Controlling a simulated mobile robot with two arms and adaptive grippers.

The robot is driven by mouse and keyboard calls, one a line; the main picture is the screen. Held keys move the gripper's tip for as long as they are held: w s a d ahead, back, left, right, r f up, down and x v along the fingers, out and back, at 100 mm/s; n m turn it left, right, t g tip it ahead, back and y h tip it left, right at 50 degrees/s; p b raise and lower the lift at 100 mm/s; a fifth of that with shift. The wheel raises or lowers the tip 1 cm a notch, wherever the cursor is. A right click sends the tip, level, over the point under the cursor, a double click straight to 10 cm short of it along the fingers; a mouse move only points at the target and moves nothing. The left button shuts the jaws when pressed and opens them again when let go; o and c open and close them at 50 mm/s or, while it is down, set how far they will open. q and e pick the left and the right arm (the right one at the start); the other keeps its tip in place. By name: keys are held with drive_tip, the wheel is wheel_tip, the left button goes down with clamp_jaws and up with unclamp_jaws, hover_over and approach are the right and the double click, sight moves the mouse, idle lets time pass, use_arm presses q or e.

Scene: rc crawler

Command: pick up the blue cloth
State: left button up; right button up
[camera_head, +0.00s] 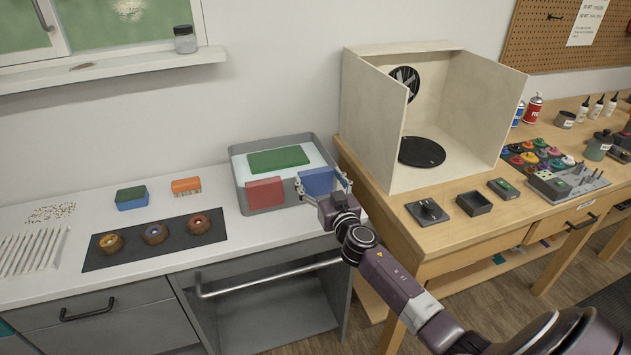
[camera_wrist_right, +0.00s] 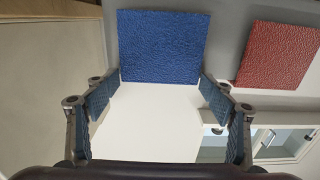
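The blue cloth (camera_head: 317,180) hangs over the front rim of a grey basin (camera_head: 240,197), right of the red cloth. In the right wrist view the blue cloth (camera_wrist_right: 165,46) is a flat textured square just beyond the fingertips. My right gripper (camera_head: 323,186) is in front of the basin, its fingers spread to either side of the cloth's lower part. The right wrist view shows this gripper (camera_wrist_right: 158,98) open, with nothing between its blue-padded fingers. The lower part of the cloth is partly hidden by the gripper in the head view. My left gripper is not in view.
A red cloth (camera_head: 265,193) hangs on the same rim to the left. A green cloth (camera_head: 278,159) lies inside the basin. A wooden bench with a booth (camera_head: 376,120) stands close on the right.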

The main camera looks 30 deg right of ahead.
drive_tip(key=c, duration=0.6)
drive_tip(key=shift+c, duration=0.2)
drive_tip(key=shift+r, duration=0.15)
